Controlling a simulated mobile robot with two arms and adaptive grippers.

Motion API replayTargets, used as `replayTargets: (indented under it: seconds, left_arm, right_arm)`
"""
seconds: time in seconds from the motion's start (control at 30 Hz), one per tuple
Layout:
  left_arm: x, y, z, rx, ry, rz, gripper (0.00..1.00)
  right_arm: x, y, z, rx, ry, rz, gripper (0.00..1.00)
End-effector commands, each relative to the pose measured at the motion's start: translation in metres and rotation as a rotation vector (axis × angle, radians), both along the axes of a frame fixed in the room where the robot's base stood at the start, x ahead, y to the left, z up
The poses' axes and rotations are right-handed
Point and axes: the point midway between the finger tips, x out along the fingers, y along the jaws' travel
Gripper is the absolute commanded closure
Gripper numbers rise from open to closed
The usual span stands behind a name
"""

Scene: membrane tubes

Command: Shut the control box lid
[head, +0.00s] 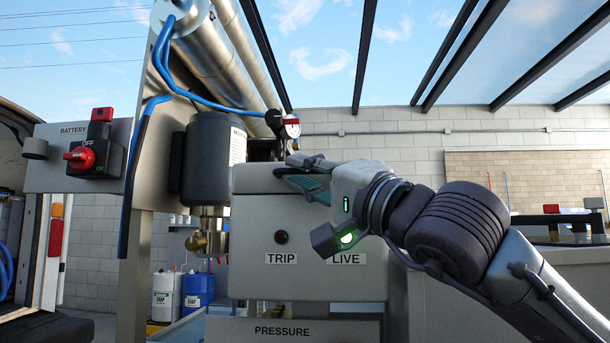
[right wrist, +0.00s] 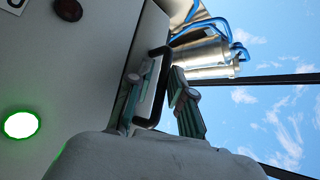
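The grey control box (head: 300,270) stands in the middle of the head view, with TRIP and LIVE labels on its front. Its upper part, which looks like the lid (head: 258,178), is partly hidden by my right gripper; I cannot tell how far it stands open. My right gripper (head: 298,172) is at the box's top, its arm coming in from the right. In the right wrist view its fingers (right wrist: 164,74) are apart on either side of a black handle-like loop (right wrist: 152,118), with a gap showing beside the right finger. My left gripper is not in view.
A BATTERY switch panel (head: 62,175) with a red knob is at the left. A dark cylinder (head: 210,152) and metal tubes (head: 215,55) with blue hoses stand left of and above the box. The LIVE lamp (right wrist: 20,125) glows; the TRIP lamp (head: 281,237) is dark.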

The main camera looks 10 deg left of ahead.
Motion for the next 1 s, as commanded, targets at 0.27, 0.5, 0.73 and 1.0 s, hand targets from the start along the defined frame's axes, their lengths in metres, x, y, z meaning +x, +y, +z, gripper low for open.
replayTargets:
  seconds: [0.27,0.5,0.73,1.0]
  left_arm:
    - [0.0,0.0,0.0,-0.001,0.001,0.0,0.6]
    - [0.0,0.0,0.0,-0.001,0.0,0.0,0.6]
    - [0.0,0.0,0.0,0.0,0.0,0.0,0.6]
    - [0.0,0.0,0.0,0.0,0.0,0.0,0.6]
  right_arm:
    - [-0.011,-0.017,-0.007,0.002,-0.003,-0.005,0.79]
    - [-0.043,-0.053,-0.027,0.0,-0.004,-0.004,0.79]
    - [-0.065,-0.079,-0.042,0.0,0.001,-0.002,0.79]
    - [-0.072,-0.086,-0.046,-0.001,0.001,0.0,0.79]
